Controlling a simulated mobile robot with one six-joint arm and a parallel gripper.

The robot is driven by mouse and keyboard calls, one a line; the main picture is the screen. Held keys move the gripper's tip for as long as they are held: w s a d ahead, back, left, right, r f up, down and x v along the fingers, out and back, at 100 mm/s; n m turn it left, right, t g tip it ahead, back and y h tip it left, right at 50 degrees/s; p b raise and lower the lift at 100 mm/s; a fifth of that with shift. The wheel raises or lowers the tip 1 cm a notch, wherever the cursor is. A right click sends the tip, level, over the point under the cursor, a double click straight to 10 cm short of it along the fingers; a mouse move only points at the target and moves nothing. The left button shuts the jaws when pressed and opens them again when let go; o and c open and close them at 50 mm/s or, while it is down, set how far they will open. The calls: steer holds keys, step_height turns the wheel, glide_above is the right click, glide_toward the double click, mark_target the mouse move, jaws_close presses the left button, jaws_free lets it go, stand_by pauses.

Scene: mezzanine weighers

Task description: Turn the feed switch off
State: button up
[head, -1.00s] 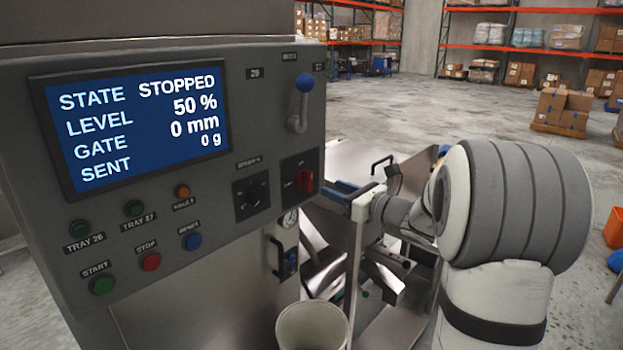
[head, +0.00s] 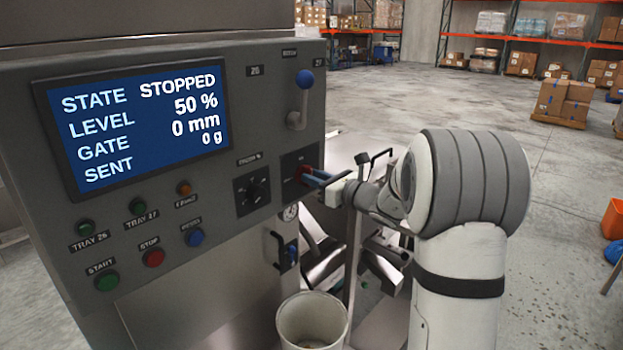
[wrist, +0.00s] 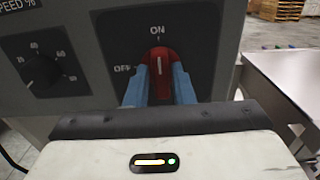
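The feed switch (wrist: 160,66) is a red rotary knob on a black plate. Its white mark points up at ON; OFF is labelled to the left. In the head view the switch (head: 301,172) is partly covered by my blue fingers. My gripper (wrist: 161,76) has one finger on each side of the knob, with the knob between the fingertips. The fingers look open around it, and I cannot make out firm contact. In the head view my gripper (head: 312,179) reaches the panel from the right.
The display (head: 140,122) reads STOPPED, 50 %, 0 mm, 0 g. A speed dial (head: 252,191) is just left of the switch. A blue-balled lever (head: 303,98) stands above it. A bucket (head: 312,322) and a door handle (head: 277,252) are below.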

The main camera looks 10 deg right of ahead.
jaws_close()
steer(key=n+b, duration=0.6)
steer(key=b, duration=0.4)
steer(key=f+n+b, duration=0.1)
steer(key=n+b, duration=0.5)
steer(key=b, duration=0.5)
steer(key=n+b, duration=0.5)
steer(key=b, duration=0.5)
steer(key=shift+s+a+f+n+b, duration=0.15)
steer(key=shift+a+n+b, duration=0.1)
steer(key=shift+n+b, duration=0.15)
steer(key=shift+o, duration=1.9)
jaws_free()
steer(key=shift+r, duration=0.3)
